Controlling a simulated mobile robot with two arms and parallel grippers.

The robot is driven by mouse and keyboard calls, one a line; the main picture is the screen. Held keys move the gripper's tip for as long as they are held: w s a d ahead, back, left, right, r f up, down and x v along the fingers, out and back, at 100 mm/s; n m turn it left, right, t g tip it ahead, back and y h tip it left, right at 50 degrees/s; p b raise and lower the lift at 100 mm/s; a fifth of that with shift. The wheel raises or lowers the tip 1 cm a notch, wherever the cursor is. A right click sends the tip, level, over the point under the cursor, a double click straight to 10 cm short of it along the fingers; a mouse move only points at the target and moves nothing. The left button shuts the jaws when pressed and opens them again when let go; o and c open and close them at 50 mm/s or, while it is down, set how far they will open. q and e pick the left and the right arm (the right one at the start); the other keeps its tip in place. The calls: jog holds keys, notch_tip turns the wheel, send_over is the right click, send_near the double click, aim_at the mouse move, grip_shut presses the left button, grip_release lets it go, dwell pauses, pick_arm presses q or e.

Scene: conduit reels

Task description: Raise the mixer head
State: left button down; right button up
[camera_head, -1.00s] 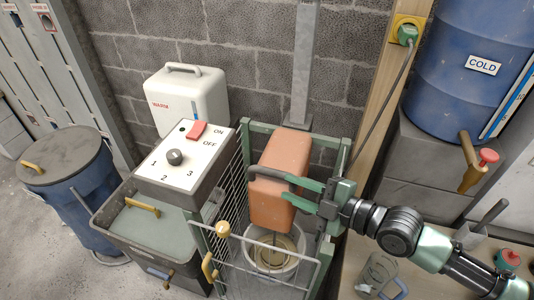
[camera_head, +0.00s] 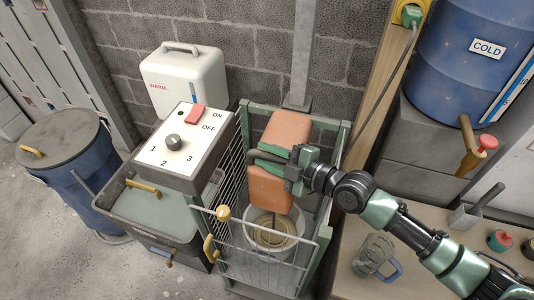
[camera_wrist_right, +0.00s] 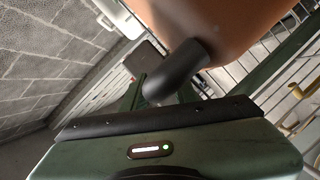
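The mixer head (camera_head: 270,188) is a terracotta-orange block above a pale bowl (camera_head: 270,239) inside a green frame. It also fills the top of the right wrist view (camera_wrist_right: 215,22). A dark bar handle (camera_head: 262,156) crosses its front; in the right wrist view the handle (camera_wrist_right: 178,72) comes out of the head and bends close to my gripper. My right gripper (camera_head: 290,168) is in front of the head at the handle's right part, reaching in from the right. Its fingertips are mostly hidden, so I cannot tell whether they close on the handle. My left gripper is out of view.
A wire guard (camera_head: 262,240) with a wooden knob closes the frame's front. A control box (camera_head: 180,146) with a dial and red switch stands left. A blue barrel (camera_head: 465,70) stands back right.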

grip_shut()
dwell(1.4)
